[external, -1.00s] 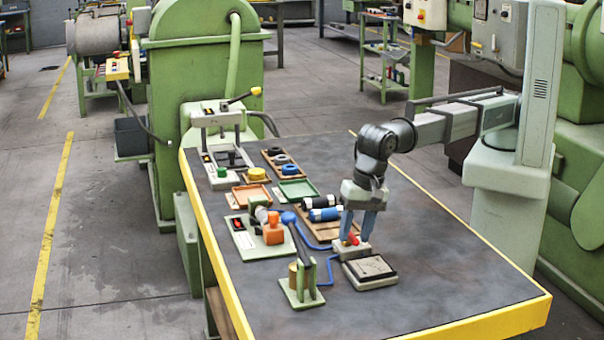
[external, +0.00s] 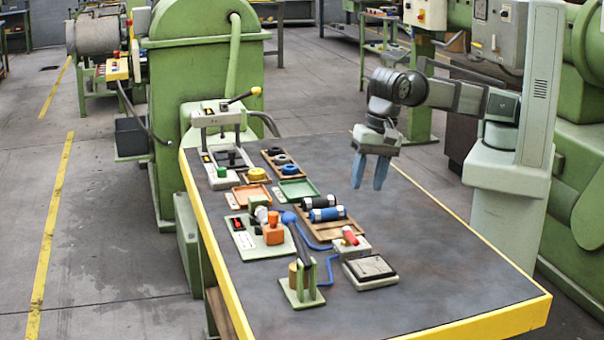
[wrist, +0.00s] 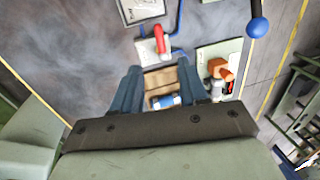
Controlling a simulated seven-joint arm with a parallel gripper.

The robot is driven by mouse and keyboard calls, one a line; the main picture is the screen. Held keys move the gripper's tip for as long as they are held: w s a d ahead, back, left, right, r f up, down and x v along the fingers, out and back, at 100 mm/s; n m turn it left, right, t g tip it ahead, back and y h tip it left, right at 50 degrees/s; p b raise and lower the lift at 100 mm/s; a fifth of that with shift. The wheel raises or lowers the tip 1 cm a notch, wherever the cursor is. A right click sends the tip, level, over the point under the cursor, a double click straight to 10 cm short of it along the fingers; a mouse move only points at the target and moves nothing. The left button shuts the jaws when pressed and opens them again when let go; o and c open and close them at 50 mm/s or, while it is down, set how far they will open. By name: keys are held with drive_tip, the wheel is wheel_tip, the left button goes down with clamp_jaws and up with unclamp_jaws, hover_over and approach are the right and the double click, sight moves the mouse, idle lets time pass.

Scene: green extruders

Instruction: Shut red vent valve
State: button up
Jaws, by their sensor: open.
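The red vent valve handle (external: 350,236) sits on a small grey block (external: 356,248) on the dark bench, where the blue tubing ends. In the wrist view the red handle (wrist: 162,40) shows above my fingertips, lying across its light block (wrist: 147,53). My gripper (external: 370,184) is open and empty, raised above the bench behind and to the right of the valve, fingers pointing down. The wrist view shows its two blue fingers (wrist: 168,82) spread, with nothing between them but the bench items far below. Nothing hides the handle.
A square grey plate unit (external: 370,268) stands just in front of the valve. A blue-knobbed lever (external: 289,218) and an orange-topped fixture (external: 273,233) stand to the left. Black and blue cylinders (external: 326,214) lie on a wooden tray behind. The bench's right side is clear.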

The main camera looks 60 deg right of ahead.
drive_tip(key=shift+s+d+r, duration=0.1)
drive_tip(key=shift+r, duration=0.6)
